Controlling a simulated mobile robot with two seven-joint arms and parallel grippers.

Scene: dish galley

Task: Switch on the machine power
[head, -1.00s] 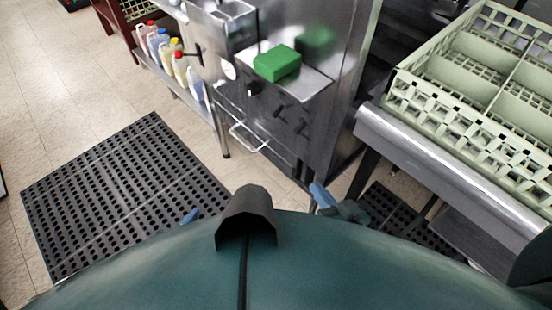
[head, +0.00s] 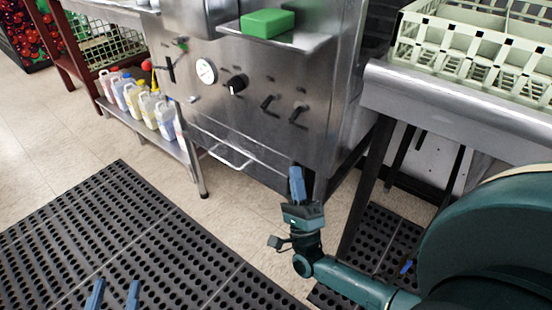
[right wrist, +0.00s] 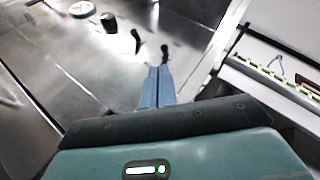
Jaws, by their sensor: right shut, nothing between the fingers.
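The steel machine (head: 225,120) stands ahead. Its front panel has a round white gauge (head: 206,71), a black knob (head: 237,83) and two dark levers (head: 269,104) on its right half. The knob also shows in the right wrist view (right wrist: 108,21), left of the levers (right wrist: 136,41). I cannot read any label that marks the power control. My right gripper (head: 297,174) is shut and empty, apart from the panel, below the right lever in the head view. It points toward the panel in the right wrist view (right wrist: 157,72). My left gripper (head: 114,288) is open and empty over the floor mat.
A green block (head: 267,23) lies on the machine's ledge. A door handle (head: 230,158) sticks out below the panel. Jugs (head: 147,105) stand on a low shelf at left. A steel counter (head: 450,108) with a pale dish rack (head: 480,50) is at right. Black mats (head: 130,235) cover the floor.

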